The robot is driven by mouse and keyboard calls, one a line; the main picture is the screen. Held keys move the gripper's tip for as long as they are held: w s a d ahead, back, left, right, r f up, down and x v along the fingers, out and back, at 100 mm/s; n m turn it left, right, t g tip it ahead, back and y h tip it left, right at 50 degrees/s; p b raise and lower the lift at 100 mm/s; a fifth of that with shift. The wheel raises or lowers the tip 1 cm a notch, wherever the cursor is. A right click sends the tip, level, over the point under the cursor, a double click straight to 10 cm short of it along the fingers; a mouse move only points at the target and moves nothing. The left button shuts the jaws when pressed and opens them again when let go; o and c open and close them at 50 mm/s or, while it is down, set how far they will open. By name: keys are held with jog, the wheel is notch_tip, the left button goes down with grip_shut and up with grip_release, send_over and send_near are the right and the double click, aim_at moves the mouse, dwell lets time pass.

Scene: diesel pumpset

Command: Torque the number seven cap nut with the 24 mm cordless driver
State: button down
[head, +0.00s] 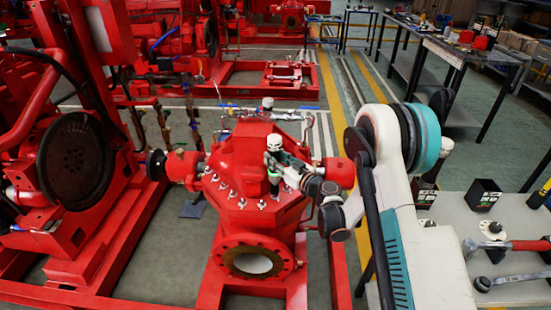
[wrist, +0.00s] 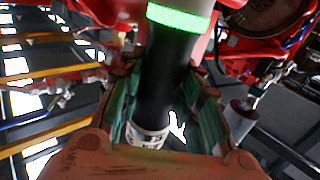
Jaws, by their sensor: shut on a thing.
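My gripper (head: 277,168) is shut on the cordless driver (head: 274,146), which has a white top and a dark body. The driver stands roughly upright over the red pump casing (head: 255,152). In the wrist view its black body (wrist: 168,75) with a bright green band lies between the green fingers of my gripper (wrist: 165,100). Several silvery cap nuts (head: 233,193) line the casing's flange, left of and in front of the driver. The driver's lower end is partly hidden, and I cannot tell whether it sits on a nut. No nut numbers are readable.
A red engine frame (head: 75,170) crowds the left. A round flanged port (head: 250,262) faces front.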

aim_at(279, 150)
jog(key=shift+f, duration=1.3)
dwell(1.9)
jog(key=shift+r, duration=0.15)
jog(key=shift+r+p, duration=1.4)
jog(key=shift+r, duration=2)
jog(key=shift+f, duration=0.1)
